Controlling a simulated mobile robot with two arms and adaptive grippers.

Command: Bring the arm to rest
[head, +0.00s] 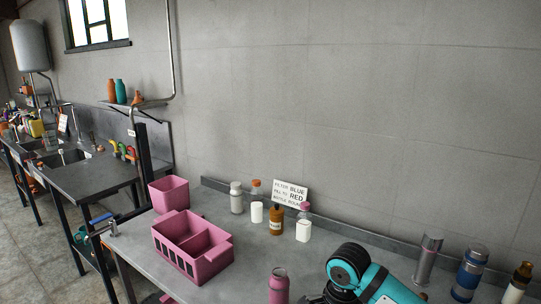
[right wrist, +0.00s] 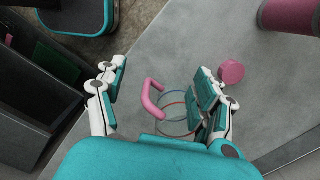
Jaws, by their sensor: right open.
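My right arm (head: 365,278), teal and black, comes in low at the bottom right of the head view, over the front of the grey bench. In the right wrist view my right gripper (right wrist: 160,85) is open, with its two fingers wide apart. A clear round vessel with a pink handle (right wrist: 152,98) shows between the fingers, close to the right one. I see no finger closed on it; its height below the gripper is hard to tell. My left gripper is not in view.
On the bench (head: 335,262) stand a pink divided caddy (head: 190,243), a pink bin (head: 168,194), a pink bottle (head: 278,287), and several small bottles before a sign (head: 290,192). Metal, blue and white bottles (head: 468,273) stand right of my arm. A pink disc (right wrist: 232,72) lies near the gripper.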

